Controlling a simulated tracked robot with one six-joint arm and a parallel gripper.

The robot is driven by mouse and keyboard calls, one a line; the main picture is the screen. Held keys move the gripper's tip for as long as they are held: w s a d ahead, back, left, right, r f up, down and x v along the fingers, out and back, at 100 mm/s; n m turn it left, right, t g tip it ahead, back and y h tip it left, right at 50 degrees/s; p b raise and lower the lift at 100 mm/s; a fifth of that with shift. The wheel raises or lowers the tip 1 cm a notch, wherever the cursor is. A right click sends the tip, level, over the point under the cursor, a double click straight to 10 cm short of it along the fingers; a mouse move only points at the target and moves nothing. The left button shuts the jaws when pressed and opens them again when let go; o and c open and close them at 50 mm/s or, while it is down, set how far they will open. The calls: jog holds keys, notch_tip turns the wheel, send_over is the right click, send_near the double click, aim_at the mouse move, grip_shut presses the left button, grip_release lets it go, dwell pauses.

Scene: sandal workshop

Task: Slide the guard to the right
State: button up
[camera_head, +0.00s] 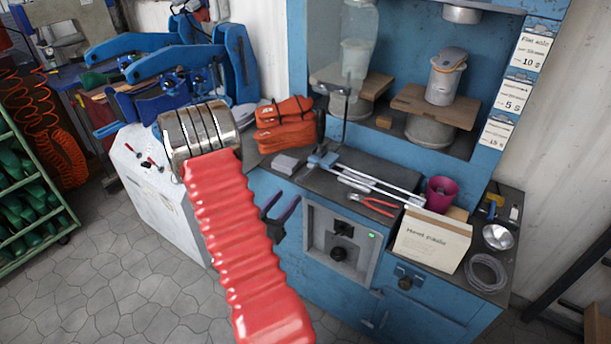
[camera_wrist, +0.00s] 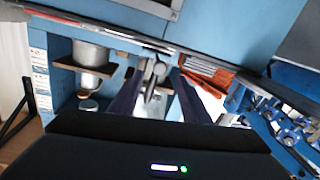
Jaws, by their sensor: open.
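The guard (camera_head: 362,40) is a clear, curved panel at the left part of the blue press opening, seen in the head view. A thin upright rod (camera_head: 345,120) stands below it. My gripper (camera_head: 281,200) shows dark, spread fingers beside my red arm, in front of the blue cabinet, below and left of the guard. It is open and apart from the guard. In the wrist view my gripper (camera_wrist: 158,72) is open toward the press, with a grey metal part seen between the fingers. I cannot clearly make out the guard there.
A blue machine (camera_head: 190,60) stands left. Tiled floor is free at lower left.

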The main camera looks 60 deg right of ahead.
aim_at(306, 175)
jog(key=shift+d, duration=0.1)
jog(key=d, duration=1.3)
jog(key=shift+s+d, duration=0.3)
jog(key=shift+s, duration=0.05)
grip_shut()
dwell(0.4)
jog(key=shift+a, duration=0.1)
